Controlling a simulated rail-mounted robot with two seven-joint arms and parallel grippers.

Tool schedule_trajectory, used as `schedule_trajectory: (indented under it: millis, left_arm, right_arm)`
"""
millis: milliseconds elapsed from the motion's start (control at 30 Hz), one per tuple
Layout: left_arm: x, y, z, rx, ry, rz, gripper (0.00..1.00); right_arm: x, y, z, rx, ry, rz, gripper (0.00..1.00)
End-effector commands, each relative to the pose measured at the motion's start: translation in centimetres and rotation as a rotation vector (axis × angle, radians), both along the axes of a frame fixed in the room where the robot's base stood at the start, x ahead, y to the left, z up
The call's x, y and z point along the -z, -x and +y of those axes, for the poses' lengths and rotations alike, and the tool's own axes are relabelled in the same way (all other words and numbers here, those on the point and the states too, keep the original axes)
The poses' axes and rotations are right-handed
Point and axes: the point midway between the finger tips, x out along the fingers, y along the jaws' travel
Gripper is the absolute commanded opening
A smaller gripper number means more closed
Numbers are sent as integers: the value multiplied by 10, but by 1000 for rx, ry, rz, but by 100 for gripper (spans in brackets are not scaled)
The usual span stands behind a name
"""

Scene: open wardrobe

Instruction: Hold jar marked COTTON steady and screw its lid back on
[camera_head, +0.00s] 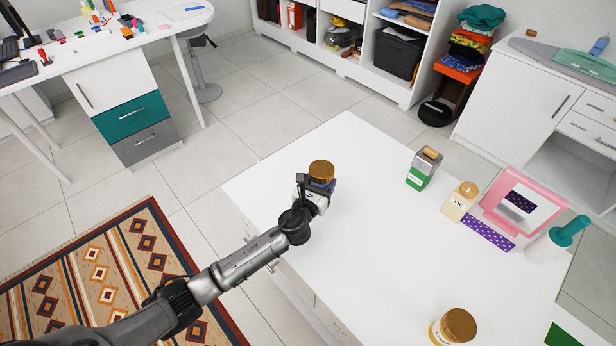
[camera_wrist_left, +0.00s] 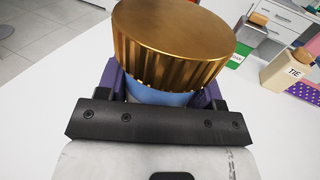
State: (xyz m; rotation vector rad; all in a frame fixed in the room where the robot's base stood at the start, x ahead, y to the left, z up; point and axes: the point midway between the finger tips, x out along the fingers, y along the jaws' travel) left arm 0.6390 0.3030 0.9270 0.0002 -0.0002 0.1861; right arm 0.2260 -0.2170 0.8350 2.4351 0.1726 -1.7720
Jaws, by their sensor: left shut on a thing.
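My left gripper (camera_head: 318,186) is shut on a blue jar (camera_wrist_left: 158,97) at the left side of the white table. The two purple fingers grip the jar from both sides. A ribbed gold-brown lid (camera_wrist_left: 175,40) sits on top of this jar; it also shows in the head view (camera_head: 321,170). I cannot tell how tightly the lid sits. No label shows on the held jar, so the word COTTON cannot be read. My right gripper is not in view.
The white table (camera_head: 370,250) is clear around the gripper. A second gold-lidded jar (camera_head: 453,327) stands at the front.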

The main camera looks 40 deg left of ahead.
Motion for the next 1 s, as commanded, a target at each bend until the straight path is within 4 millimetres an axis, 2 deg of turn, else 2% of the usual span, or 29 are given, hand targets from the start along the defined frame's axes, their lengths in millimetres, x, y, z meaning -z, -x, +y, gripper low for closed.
schedule_trajectory:
  millis: [100,300,767,800,1000]
  left_arm:
    - [-11,-1,-13,1,1,-3,31]
    - [-16,-1,-25,0,1,-1,31]
    - [-17,-1,-28,-1,1,-1,31]
    - [-17,-1,-28,-1,1,-1,57]
    - [-17,-1,-28,-1,0,-1,38]
  right_arm:
    - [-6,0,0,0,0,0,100]
    - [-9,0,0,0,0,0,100]
    - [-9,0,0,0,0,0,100]
    - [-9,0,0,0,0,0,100]
    - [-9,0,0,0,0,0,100]
